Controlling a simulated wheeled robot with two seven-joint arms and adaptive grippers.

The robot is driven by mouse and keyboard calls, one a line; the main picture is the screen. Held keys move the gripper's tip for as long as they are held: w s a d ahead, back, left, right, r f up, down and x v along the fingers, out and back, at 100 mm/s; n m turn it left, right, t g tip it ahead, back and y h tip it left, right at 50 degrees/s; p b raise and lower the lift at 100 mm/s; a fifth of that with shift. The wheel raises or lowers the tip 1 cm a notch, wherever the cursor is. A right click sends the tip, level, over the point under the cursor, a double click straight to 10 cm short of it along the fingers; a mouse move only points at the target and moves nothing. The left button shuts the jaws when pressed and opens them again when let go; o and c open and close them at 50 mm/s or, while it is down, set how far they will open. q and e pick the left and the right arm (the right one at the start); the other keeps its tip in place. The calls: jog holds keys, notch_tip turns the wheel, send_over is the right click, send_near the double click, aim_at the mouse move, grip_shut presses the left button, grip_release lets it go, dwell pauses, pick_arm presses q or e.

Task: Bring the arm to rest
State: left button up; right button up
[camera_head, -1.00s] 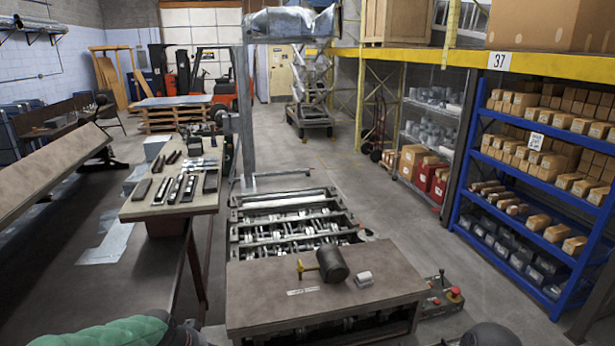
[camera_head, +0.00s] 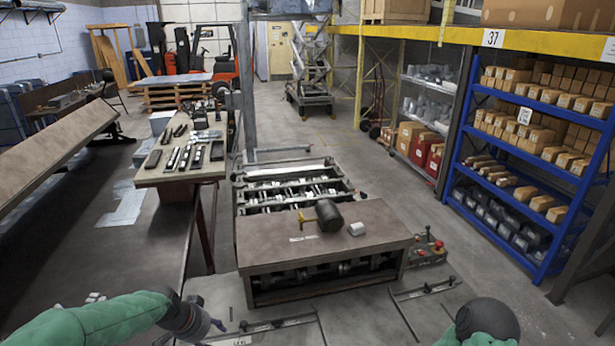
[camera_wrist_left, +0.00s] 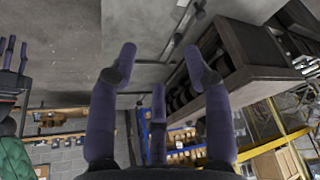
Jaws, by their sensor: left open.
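My left arm comes in at the bottom left of the head view, and its gripper (camera_head: 217,326) is near the front of the floor frame. In the left wrist view the purple fingers of this gripper (camera_wrist_left: 160,60) are spread with nothing between them. My right arm shows only as a dark and green link at the bottom right of the head view; its hand is out of that picture. Purple fingers at the left edge of the wrist view look like my right gripper (camera_wrist_left: 12,60), cut off by the edge.
A side table (camera_head: 150,175) with several dark bars is at left. A blue shelf (camera_head: 545,268) is at right.

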pick_arm(q)
jog(key=s+d+f+n+g+h, duration=0.1)
jog(key=s+d+f+n, duration=0.15)
jog(key=f, duration=0.55)
jog(key=s+d+f+n+g, duration=0.15)
jog(key=s+d+f, duration=0.25)
jog(key=f, duration=0.5)
jog(key=s+d+f+n+g, duration=0.1)
jog(key=s+d+f+n, duration=0.25)
jog(key=s+f, duration=0.4)
jog(key=s+d+f+n+g, duration=0.15)
jog(key=s+d+f, duration=0.25)
jog(key=s, duration=0.6)
notch_tip(320, 180, down, 17)
jog(key=w+d+t+b, duration=0.1)
jog(key=b, duration=1.7)
jog(key=shift+w+d+r+h, duration=0.2)
jog(key=shift+w+d+h, duration=0.05)
jog(key=shift+h, duration=0.05)
pick_arm(e)
notch_tip(320, 180, down, 18)
jog(key=shift+w, duration=0.2)
pick_arm(q)
jog(key=shift+a, duration=0.15)
pick_arm(e)
jog(key=shift+a, duration=0.1)
